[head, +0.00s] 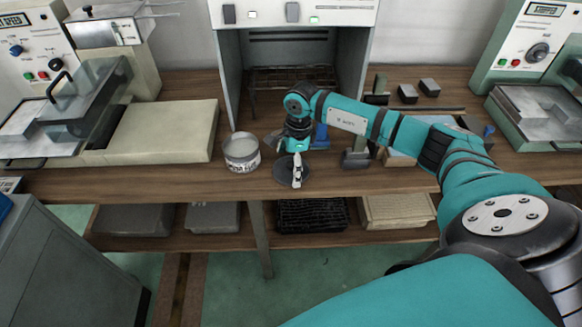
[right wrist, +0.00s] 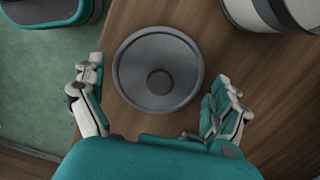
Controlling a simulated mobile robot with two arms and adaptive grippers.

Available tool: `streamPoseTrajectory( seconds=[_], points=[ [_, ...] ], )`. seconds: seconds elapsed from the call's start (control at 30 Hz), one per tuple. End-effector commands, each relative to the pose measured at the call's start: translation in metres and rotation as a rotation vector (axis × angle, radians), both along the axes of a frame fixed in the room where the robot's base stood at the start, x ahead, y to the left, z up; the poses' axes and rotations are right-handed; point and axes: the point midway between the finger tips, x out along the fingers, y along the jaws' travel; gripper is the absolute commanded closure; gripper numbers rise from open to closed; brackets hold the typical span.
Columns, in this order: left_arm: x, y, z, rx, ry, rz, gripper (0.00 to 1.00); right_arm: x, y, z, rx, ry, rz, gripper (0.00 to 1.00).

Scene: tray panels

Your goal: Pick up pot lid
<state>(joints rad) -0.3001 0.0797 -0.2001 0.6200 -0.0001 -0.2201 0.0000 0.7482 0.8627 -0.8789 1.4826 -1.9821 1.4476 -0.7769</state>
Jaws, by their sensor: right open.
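The pot lid (right wrist: 135,70) is a round dark grey disc with a raised rim and a round knob in its middle. It lies on the wooden table close to its front edge. In the head view the lid (head: 283,170) is partly hidden behind my right gripper (head: 294,170). In the right wrist view my right gripper (right wrist: 160,100) is open and empty, with one finger on each side of the lid's near part. Whether the fingers touch the lid cannot be told. My left gripper is not in view.
A grey-white pot (head: 241,153) stands left of the lid; its side shows in the right wrist view (right wrist: 262,14). A tall open cabinet (head: 228,75) stands behind. Small dark blocks (head: 408,93) lie to the right. A beige slab (head: 160,130) lies at left.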

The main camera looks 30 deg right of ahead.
Motion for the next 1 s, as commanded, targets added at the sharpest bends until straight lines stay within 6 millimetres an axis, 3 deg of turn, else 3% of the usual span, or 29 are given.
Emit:
streamPoseTrajectory(
  seconds=[0.03, 0.27, 0.63, 0.9, 1.0],
  points=[
    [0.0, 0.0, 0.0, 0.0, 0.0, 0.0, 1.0, 0.0, 0.0, 0.0, 0.0, 0.0, 0.0, 0.0],
    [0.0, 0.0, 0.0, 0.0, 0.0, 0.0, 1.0, 0.0, 0.0, 0.0, 0.0, 0.0, 0.0, 0.28],
    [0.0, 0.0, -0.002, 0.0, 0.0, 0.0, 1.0, 0.001, 0.0, 0.005, 0.0, -0.001, 0.001, 0.29],
    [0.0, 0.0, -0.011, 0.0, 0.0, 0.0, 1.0, 0.001, 0.0, 0.034, 0.0, -0.003, 0.001, 0.28],
    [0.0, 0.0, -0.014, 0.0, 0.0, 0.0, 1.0, -0.015, 0.009, 0.035, -0.001, 0.001, 0.005, 0.28]
  ],
)
